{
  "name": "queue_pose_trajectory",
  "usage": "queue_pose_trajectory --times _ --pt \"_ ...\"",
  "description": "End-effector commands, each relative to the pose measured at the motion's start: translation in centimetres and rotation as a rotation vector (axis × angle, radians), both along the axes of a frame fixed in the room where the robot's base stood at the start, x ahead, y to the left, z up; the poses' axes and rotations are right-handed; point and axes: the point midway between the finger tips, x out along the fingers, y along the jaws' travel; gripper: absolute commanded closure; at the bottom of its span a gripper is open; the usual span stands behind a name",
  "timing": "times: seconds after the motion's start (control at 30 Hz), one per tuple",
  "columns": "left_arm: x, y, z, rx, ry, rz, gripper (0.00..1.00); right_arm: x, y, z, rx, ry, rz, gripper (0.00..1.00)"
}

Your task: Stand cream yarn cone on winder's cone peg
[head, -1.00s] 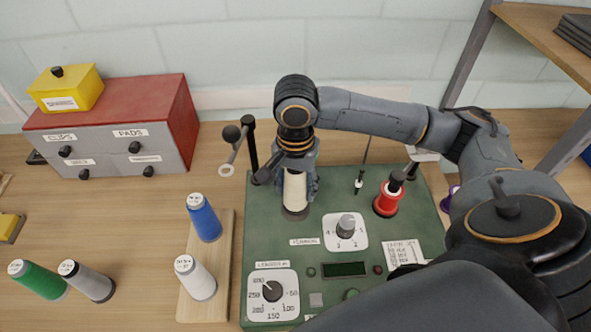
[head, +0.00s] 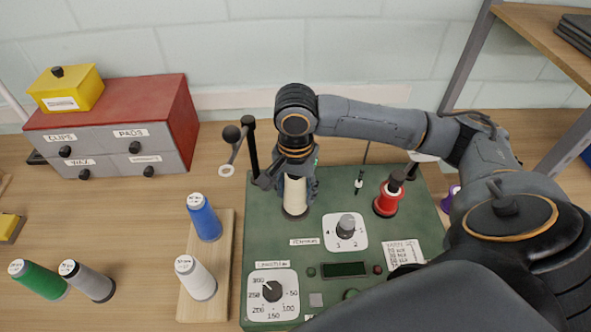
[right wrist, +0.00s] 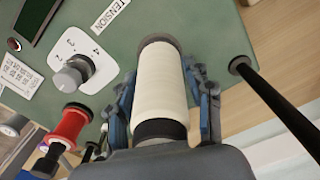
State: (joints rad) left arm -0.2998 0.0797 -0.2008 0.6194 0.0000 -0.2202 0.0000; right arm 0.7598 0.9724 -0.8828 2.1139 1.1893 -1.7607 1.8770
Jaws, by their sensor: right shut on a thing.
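The cream yarn cone (head: 295,197) stands upright on the green winder (head: 262,236), at its back left, with its base at a dark round seat. The cone also fills the middle of the right wrist view (right wrist: 159,95). My right gripper (head: 296,180) comes from above and is shut on the cone, with blue-grey fingers on both sides of it in the right wrist view (right wrist: 165,105). The peg is hidden, so I cannot tell how fully the cone sits on it. My left gripper is not in view.
A black guide post (head: 252,150) stands just left of the cone. A red spool (head: 388,198) is on the winder's right. A wooden board (head: 226,255) holds blue (head: 204,217) and white (head: 196,278) cones. Green and grey cones lie farther left.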

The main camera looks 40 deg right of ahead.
Motion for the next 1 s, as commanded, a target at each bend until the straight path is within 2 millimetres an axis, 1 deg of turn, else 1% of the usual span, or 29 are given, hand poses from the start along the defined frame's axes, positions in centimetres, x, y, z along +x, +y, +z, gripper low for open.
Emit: queue_pose_trajectory --times 0.3,0.43,0.47,0.5,0.53,0.6,0.9,1.0 --pt "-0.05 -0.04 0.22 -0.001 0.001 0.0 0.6 -0.05 0.04 -0.66 0.0 0.001 0.0 0.81" --pt "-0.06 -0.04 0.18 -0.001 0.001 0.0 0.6 -0.03 0.03 -0.63 0.001 0.001 0.0 0.81" --pt "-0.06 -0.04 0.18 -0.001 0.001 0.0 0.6 -0.03 0.03 -0.63 0.001 0.001 0.0 0.47" --pt "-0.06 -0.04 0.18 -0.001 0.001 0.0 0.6 -0.03 0.03 -0.63 0.001 0.001 0.0 0.39" --pt "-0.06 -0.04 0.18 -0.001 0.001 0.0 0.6 -0.03 0.03 -0.63 0.001 0.001 0.0 0.32" --pt "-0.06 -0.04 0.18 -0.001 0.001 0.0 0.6 -0.03 0.03 -0.62 0.001 0.001 0.0 0.22" --pt "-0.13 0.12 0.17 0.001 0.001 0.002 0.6 -0.02 0.02 -0.57 0.001 0.001 0.0 0.22" --pt "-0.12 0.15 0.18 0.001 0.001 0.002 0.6 0.03 0.03 0.0 0.001 -0.001 0.0 0.22"
